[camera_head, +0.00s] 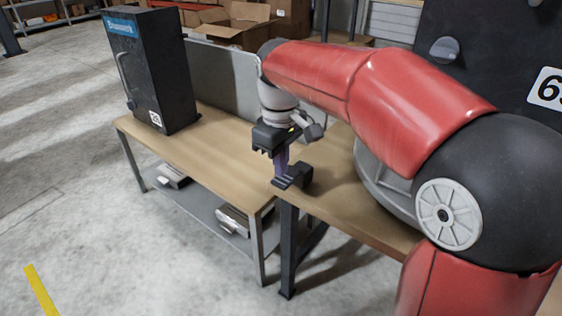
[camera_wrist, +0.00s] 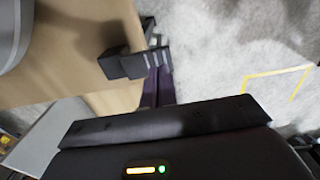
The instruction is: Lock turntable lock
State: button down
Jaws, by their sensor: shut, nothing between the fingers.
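The turntable lock (camera_head: 298,176) is a small dark block at the near edge of the wooden table, by the table corner. It also shows in the wrist view (camera_wrist: 122,64), with a ridged tab reaching past the table edge. My gripper (camera_head: 281,170) points down with its purple fingers shut and empty, right at the lock's outer tab. In the wrist view the fingers (camera_wrist: 156,82) overlap the tab; I cannot tell if they touch it. The grey turntable (camera_head: 372,182) lies to the right, mostly hidden behind my arm.
A black dispenser box (camera_head: 152,75) with a blue label stands on the left table (camera_head: 215,145). A large dark panel (camera_head: 450,25) with a round knob (camera_head: 444,49) stands at the back right. The floor (camera_head: 90,220) in front is open.

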aim_at(280, 181)
notch_tip(280, 181, up, 14)
jog(key=p, duration=0.4)
jog(key=shift+s+a, duration=0.1)
jog(key=shift+s, duration=0.05)
jog(key=s+d+f+m+t, duration=0.2)
jog(key=s+d+f+m, duration=0.3)
jog(key=s+d+f, duration=0.2)
jog(key=s+d+f+m+t, duration=0.3)
jog(key=s+d+f+m, duration=0.2)
jog(key=s, duration=0.6)
jog(key=d+f, duration=0.2)
jog(key=d, duration=0.1)
jog(key=shift+s+d, duration=0.15)
jog(key=shift+s, duration=0.2)
dwell(0.9)
